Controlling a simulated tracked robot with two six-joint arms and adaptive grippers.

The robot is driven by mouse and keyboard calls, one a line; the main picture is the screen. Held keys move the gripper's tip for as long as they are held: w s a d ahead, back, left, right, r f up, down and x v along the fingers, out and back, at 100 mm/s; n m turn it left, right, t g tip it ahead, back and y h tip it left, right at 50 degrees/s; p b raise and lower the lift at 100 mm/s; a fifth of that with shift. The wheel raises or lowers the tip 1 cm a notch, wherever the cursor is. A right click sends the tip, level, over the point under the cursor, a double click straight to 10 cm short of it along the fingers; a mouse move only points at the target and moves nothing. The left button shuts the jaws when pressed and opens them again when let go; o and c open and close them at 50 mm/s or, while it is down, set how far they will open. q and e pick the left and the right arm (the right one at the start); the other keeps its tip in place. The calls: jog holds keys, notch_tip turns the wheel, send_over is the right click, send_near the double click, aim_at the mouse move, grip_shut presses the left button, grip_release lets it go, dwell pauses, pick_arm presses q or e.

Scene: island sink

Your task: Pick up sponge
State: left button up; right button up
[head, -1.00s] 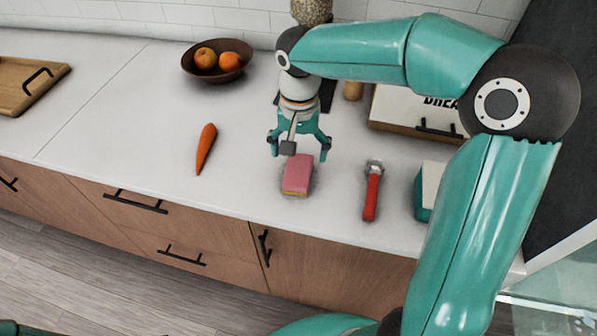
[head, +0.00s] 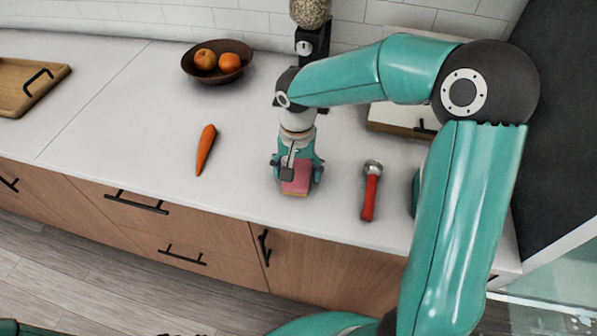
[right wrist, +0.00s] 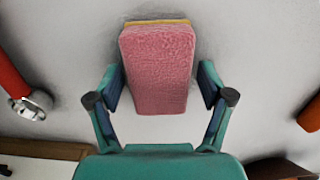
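The pink sponge (head: 297,178) with a yellowish layer lies on the white counter near its front edge. My right gripper (head: 297,182) points down over it, with one finger on each side. In the right wrist view the sponge (right wrist: 158,65) sits between the two fingers of the right gripper (right wrist: 160,92). The fingers are apart, with a narrow gap seen at the right finger; whether the left finger touches the sponge is hard to tell. The gripper hides the far part of the sponge in the head view. My left gripper is not in view.
A carrot (head: 206,150) lies left of the sponge, and a red-handled tool (head: 370,192) lies to its right. A brown fruit bowl (head: 190,72) stands at the back. The counter around the carrot is clear.

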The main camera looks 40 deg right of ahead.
aim_at(297, 169)
jog(key=c, duration=0.6)
jog(key=shift+r, duration=0.15)
jog(key=shift+c, duration=0.2)
notch_tip(297, 169, up, 20)
jog(key=shift+p, duration=0.3)
jog(key=shift+o, duration=1.1)
jog(key=c, duration=0.3)
jog(key=shift+f, duration=0.25)
